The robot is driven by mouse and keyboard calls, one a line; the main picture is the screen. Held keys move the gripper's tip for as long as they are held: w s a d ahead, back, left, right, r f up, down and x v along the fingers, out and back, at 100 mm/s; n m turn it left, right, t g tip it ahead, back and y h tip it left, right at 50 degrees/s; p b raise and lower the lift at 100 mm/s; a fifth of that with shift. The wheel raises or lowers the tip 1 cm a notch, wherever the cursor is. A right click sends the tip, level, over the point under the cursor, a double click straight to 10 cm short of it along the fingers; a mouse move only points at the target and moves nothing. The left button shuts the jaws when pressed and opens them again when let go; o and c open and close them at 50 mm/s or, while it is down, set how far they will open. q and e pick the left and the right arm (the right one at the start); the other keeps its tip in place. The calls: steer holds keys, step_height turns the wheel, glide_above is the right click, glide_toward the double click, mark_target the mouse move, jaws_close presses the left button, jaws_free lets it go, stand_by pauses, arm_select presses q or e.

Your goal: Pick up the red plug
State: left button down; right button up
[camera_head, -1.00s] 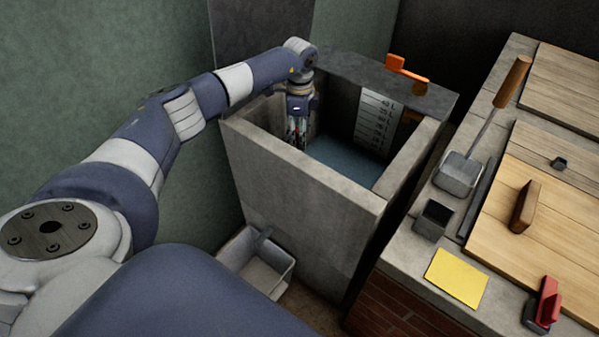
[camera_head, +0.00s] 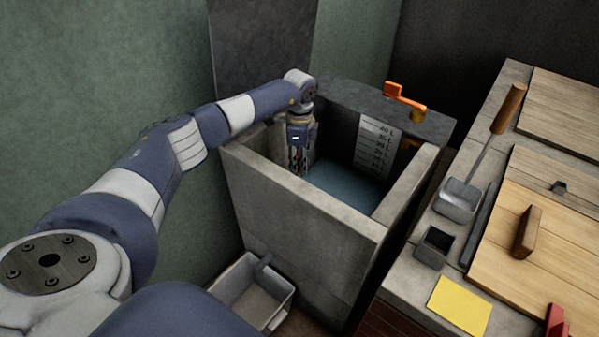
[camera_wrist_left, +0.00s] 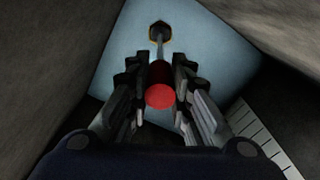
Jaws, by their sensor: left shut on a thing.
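The red plug (camera_wrist_left: 160,96) is between the fingers of my left gripper (camera_wrist_left: 160,85) in the left wrist view. Its round red end faces the camera, and a thin grey stem runs from it toward a dark round fitting with a yellowish rim (camera_wrist_left: 159,33) on the pale blue tank bottom. I cannot tell if the stem touches that fitting. In the head view my left gripper (camera_head: 298,160) points down inside the grey stone tank (camera_head: 300,205), near its left wall, and is shut on the plug. My right gripper is not in view.
The tank walls stand close around my left gripper. An orange lever (camera_head: 404,96) sits on the tank's back ledge, above a litre scale (camera_head: 374,143). A grey bin (camera_head: 250,290) stands below. The counter at right holds a scoop (camera_head: 458,198) and a yellow sheet (camera_head: 460,306).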

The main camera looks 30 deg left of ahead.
arm_select(q)
steer(key=shift+r, duration=0.45)
step_height(320, 180, up, 6)
steer(key=shift+r+p, duration=0.2)
steer(key=shift+p, duration=0.5)
steer(key=s+d, duration=0.1)
steer(key=d, duration=1.7)
steer(key=shift+s+f+p, duration=0.2)
steer(key=shift+f+p, duration=0.05)
steer(key=shift+p, duration=0.15)
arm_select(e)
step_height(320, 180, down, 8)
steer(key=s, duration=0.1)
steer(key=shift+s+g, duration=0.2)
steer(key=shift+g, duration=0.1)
arm_select(q)
steer(key=shift+r, duration=0.1)
